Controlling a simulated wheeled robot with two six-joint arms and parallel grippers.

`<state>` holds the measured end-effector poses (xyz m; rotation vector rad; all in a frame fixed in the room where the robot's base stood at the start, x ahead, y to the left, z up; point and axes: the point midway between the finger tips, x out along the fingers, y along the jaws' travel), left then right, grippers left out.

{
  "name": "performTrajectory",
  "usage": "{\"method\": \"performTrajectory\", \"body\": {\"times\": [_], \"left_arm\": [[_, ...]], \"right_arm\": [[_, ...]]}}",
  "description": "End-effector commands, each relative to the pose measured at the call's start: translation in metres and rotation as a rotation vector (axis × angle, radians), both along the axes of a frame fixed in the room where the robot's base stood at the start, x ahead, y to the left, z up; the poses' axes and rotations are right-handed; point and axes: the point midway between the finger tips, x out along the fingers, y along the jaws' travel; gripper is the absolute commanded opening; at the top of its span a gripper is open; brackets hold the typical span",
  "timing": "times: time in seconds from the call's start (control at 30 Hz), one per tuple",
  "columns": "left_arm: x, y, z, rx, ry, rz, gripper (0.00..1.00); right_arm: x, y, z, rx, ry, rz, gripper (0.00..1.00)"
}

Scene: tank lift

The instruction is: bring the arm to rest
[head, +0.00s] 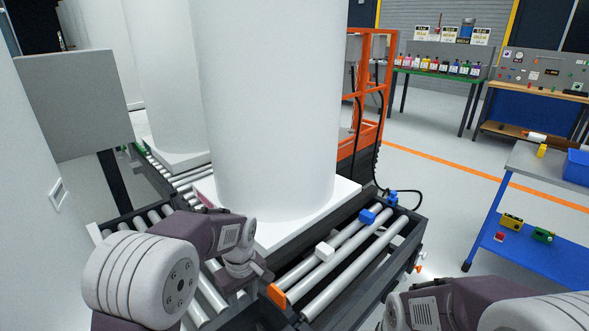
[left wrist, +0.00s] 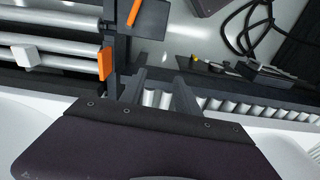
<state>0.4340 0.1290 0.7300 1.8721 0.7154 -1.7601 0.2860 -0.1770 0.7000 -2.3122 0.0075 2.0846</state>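My left arm reaches in from the left in the head view, and its gripper (head: 258,276) is over the near edge of the roller conveyor (head: 345,262), close to an orange block (head: 276,294). In the left wrist view the two dark fingers of the left gripper (left wrist: 160,80) stand apart with nothing between them. A large white tank (head: 270,110) stands upright on a white base (head: 285,228) on the rollers, just beyond the left gripper. Part of my right arm shows at the bottom right; its gripper is out of view.
A second white tank (head: 170,75) stands behind on the conveyor. An orange frame (head: 372,100) with black cables is beyond the tank. A blue cart (head: 525,220) stands at the right. Open floor (head: 440,225) lies between the conveyor and the cart. A grey panel (head: 75,105) is at the left.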

Motion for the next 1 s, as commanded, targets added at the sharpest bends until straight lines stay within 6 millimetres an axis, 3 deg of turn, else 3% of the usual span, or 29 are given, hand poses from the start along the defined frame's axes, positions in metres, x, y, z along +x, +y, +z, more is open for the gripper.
{"method": "performTrajectory", "body": {"times": [0.03, 0.1, 0.2, 0.4, 0.43, 0.5, 0.53, 0.77, 1.0], "left_arm": [[-0.02, 0.018, 0.008, -0.012, -0.011, -0.009, 0.38], [-0.046, 0.035, 0.011, -0.024, -0.025, -0.057, 0.38], [-0.084, 0.049, 0.006, -0.034, -0.036, -0.152, 0.38], [-0.157, 0.051, -0.029, -0.044, -0.008, -0.484, 0.38], [-0.16, 0.051, -0.033, -0.041, -0.013, -0.55, 0.38], [-0.147, 0.05, -0.031, -0.016, -0.055, -0.71, 0.38], [-0.147, 0.05, -0.003, -0.018, -0.053, -0.7, 0.38], [-0.148, 0.05, 0.079, -0.019, -0.049, -0.695, 0.38], [-0.148, 0.05, 0.178, -0.02, -0.048, -0.695, 0.38]], "right_arm": [[0.0, 0.0, 0.0, 0.0, 0.0, 0.0, 0.63], [0.0, 0.0, 0.0, 0.0, 0.0, 0.0, 0.63], [0.0, 0.0, 0.0, 0.0, 0.0, 0.0, 0.63], [0.0, 0.0, 0.0, 0.0, 0.0, 0.0, 0.63], [0.0, 0.0, 0.0, 0.0, 0.0, 0.0, 0.63], [0.0, 0.0, 0.0, 0.0, 0.0, 0.0, 0.63], [0.0, 0.0, 0.027, 0.0, 0.002, 0.0, 0.63], [0.0, 0.0, 0.11, 0.0, -0.001, 0.0, 0.63], [0.0, 0.0, 0.208, 0.0, -0.001, 0.0, 0.63]]}}
